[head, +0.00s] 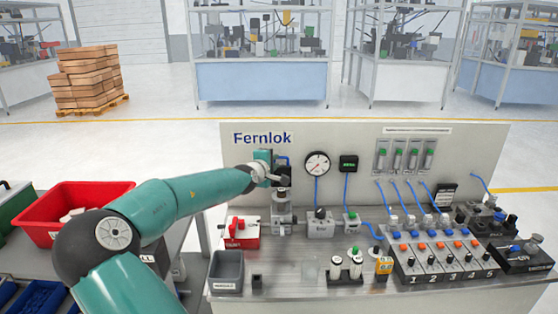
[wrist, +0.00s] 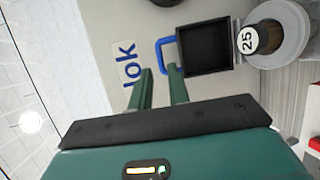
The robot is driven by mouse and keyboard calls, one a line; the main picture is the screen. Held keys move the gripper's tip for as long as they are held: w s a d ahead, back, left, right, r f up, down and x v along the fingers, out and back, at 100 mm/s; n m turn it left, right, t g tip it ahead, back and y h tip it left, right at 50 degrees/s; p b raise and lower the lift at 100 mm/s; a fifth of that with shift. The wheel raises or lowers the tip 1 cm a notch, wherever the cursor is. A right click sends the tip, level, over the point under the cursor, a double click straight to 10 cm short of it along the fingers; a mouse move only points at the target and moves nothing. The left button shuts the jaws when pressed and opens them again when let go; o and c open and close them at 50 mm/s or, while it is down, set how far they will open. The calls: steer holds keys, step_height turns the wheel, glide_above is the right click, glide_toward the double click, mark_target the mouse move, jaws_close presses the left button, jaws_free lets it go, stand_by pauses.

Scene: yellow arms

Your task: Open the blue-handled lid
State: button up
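The lid (wrist: 204,48) is a dark square with a raised rim in the wrist view, beside the panel. Its blue handle (wrist: 160,52) is a U-shaped loop on the side facing the panel lettering. In the head view a bit of the blue handle (head: 284,158) shows behind my gripper. My gripper (wrist: 161,68) is open, with two green fingers apart. One fingertip is at the near end of the handle loop; I cannot tell whether they touch. In the head view my gripper (head: 277,179) is at the panel, above a grey fixture (head: 282,217).
The bench holds a gauge (head: 317,163), a red-and-white box (head: 240,233), a grey bin (head: 227,271) and numbered switch units (head: 444,262). A red bin (head: 95,198) stands at left.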

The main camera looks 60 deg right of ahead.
glide_above(281, 171)
steer(key=v, duration=0.2)
steer(key=shift+f, duration=0.75)
jaws_close()
